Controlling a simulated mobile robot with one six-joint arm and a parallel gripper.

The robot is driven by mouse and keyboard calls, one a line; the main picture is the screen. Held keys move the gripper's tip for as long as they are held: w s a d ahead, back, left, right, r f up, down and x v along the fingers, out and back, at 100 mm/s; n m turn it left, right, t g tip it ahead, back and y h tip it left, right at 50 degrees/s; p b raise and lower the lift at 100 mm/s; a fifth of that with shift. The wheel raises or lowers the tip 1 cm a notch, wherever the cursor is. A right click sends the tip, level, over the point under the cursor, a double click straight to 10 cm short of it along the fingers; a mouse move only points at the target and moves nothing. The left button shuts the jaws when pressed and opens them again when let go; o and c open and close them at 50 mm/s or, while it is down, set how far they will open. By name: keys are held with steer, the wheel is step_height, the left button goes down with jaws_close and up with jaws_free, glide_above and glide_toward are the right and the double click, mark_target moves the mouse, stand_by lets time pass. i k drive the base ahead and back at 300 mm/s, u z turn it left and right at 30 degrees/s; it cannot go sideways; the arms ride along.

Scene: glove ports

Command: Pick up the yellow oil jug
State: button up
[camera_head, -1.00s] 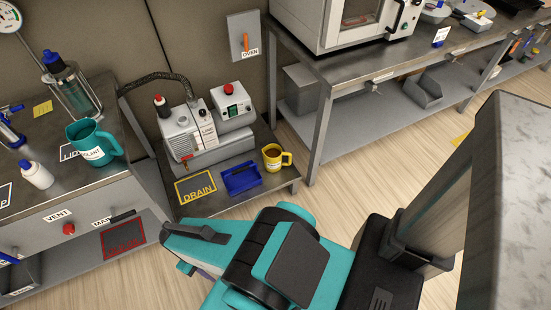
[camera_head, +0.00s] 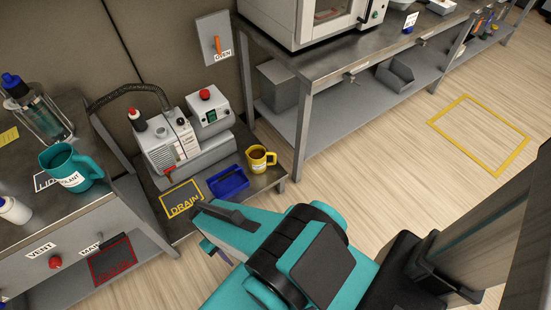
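The yellow oil jug (camera_head: 262,161) stands upright on the low steel shelf, at its right end. It is a small yellow jug with a handle on its right side and dark contents showing at its open top. My gripper (camera_head: 202,228) is at the left end of my teal arm, in front of the shelf and lower left of the jug in the picture. It appears apart from the jug.
A blue tray (camera_head: 228,182) lies just left of the jug, beside the yellow DRAIN outline (camera_head: 182,199). A grey pump (camera_head: 172,145) stands behind. A bench leg (camera_head: 302,130) rises close to the jug's right. Wooden floor (camera_head: 400,165) is open at right.

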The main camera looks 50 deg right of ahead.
mark_target(256, 154)
steer(key=z, duration=0.8)
steer(key=k, duration=0.95)
steer(key=u, duration=0.05)
steer(key=i, duration=0.85)
steer(key=z, duration=0.05)
